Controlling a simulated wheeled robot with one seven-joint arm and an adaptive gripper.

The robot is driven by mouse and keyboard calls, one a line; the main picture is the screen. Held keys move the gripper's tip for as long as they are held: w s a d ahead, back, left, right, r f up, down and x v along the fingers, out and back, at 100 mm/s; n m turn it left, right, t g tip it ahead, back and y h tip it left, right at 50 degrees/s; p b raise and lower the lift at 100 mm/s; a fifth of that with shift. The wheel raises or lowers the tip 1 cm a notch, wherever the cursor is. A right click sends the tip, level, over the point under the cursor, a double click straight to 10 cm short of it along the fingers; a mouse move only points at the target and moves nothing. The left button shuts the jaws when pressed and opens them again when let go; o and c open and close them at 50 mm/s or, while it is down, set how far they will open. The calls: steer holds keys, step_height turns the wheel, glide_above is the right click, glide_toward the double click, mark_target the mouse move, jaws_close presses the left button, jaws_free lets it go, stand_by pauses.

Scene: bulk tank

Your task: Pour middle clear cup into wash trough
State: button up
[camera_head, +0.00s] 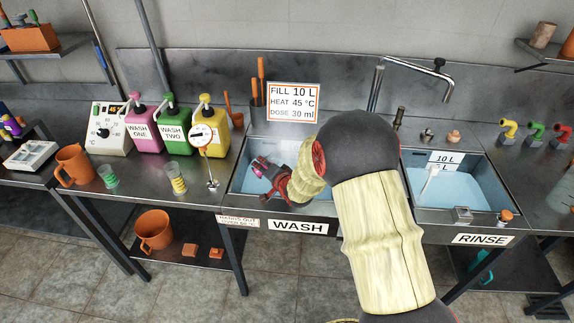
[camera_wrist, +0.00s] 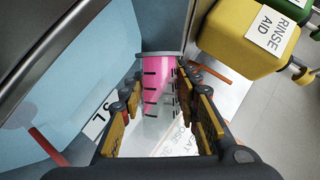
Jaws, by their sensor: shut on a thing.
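My gripper (camera_head: 270,178) is shut on a clear cup (camera_head: 260,168) with black marks on its side and pink liquid in it. The cup is over the left part of the wash trough (camera_head: 236,186) and looks strongly tilted. In the wrist view, the cup (camera_wrist: 158,88) lies between the two fingers, with the pink gathered toward its far end. I cannot tell whether any liquid is leaving it. The wash trough holds pale blue water. Two other clear cups stand on the counter, one with green liquid (camera_head: 111,182) and one with yellow (camera_head: 179,186).
Pink (camera_head: 143,128), green (camera_head: 176,130) and yellow (camera_head: 214,128) jugs stand behind the cups. An orange jug (camera_head: 74,165) is at left. A sign (camera_head: 293,102) stands behind the wash trough. The rinse trough (camera_head: 455,185) is at right.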

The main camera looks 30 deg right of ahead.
mark_target(268, 160)
steer(key=shift+f+m+y+p, duration=0.2)
steer(key=shift+m+y+p, duration=0.2)
steer(key=shift+m+p, duration=0.1)
stand_by(0.3)
steer(key=shift+r+m+y+p, duration=0.3)
steer(key=shift+r+m+p, duration=0.2)
steer(key=shift+p, duration=0.3)
stand_by(0.4)
steer(key=shift+d+r+m+t+y+p, duration=0.45)
steer(key=shift+d+m+p, duration=0.25)
steer(key=shift+p, duration=0.85)
steer(key=shift+d+r+m+y+p, duration=0.25)
steer(key=shift+r+m+y+p, duration=0.4)
steer(key=shift+p, duration=0.95)
